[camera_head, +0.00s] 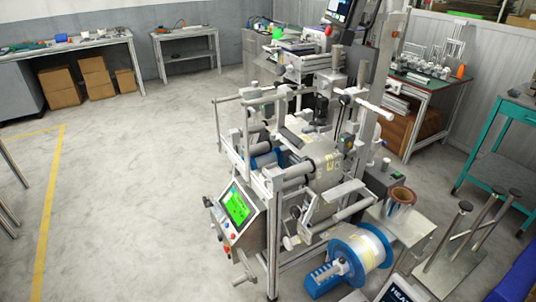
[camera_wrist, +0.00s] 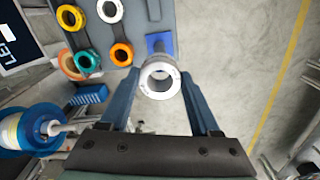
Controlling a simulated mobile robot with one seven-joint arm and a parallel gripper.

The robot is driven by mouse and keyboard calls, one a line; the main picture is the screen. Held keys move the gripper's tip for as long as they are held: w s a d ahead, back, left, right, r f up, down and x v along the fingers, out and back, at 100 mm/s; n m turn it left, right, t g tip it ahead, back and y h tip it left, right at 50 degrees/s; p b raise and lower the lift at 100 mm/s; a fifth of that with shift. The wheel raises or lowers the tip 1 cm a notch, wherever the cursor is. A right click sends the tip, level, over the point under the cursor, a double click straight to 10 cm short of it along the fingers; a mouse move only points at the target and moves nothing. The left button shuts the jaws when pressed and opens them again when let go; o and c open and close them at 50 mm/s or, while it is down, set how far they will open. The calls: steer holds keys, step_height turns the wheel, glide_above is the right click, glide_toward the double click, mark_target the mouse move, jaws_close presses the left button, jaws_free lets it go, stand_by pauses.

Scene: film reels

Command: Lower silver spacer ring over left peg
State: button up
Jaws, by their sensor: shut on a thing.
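The silver spacer ring (camera_wrist: 147,84) is held between the two dark blue-grey fingers of my gripper (camera_wrist: 160,88) in the wrist view. Its round hole faces the camera, with pale grey showing inside. I cannot tell whether a peg is within the hole. A flat blue patch (camera_wrist: 160,41) shows just beyond the ring. In the head view, three upright rods with dark caps stand on a grey plate (camera_head: 450,271) at lower right; the leftmost rod (camera_head: 448,235) may be the left peg, but I cannot be sure. My gripper is not visible in the head view.
In the wrist view, several white, orange and green rings lie on a grey surface (camera_wrist: 146,29) at upper left, with a blue reel (camera_wrist: 37,130) below. In the head view, a large machine (camera_head: 320,170) fills the middle. Open floor (camera_head: 130,200) lies left.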

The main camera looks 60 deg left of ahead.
steer(key=shift+f, duration=0.15)
steer(key=shift+f+b, duration=0.3)
steer(key=shift+f, duration=0.25)
steer(key=shift+f, duration=0.25)
steer(key=shift+f, duration=0.35)
steer(key=shift+f+b, duration=0.15)
steer(key=shift+b, duration=0.15)
stand_by(0.3)
steer(key=shift+f+b, duration=0.4)
steer(key=shift+f, duration=0.35)
steer(key=shift+f, duration=0.45)
steer(key=shift+f+b, duration=0.8)
steer(key=shift+f, duration=0.3)
steer(key=shift+f, duration=0.2)
